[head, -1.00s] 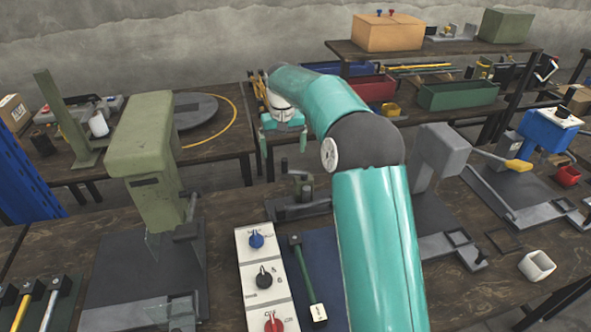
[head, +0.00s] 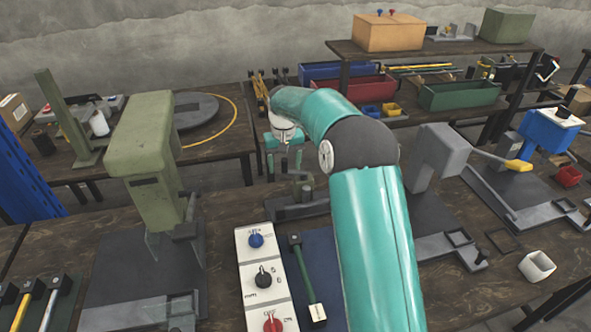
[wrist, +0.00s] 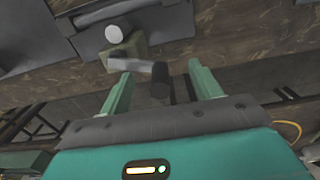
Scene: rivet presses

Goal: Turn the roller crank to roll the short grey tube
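A small roller device with a green upright (head: 304,192) stands on a dark base at the bench's back edge in the head view. In the wrist view its green block (wrist: 128,48) carries a pale round top. A grey crank arm (wrist: 130,65) runs from it to a dark cylindrical crank handle (wrist: 160,86). My gripper (wrist: 158,73) is open, its two green fingers on either side of the handle with gaps showing. In the head view my gripper (head: 284,165) is just behind the roller, fingers pointing down. I cannot make out the short grey tube with certainty.
A tall green press (head: 150,170) stands to the left and a grey press (head: 442,155) to the right. A white panel with knobs (head: 262,275) lies in front. A pale square tube (head: 537,265) sits at right. A gap separates this bench from the back table.

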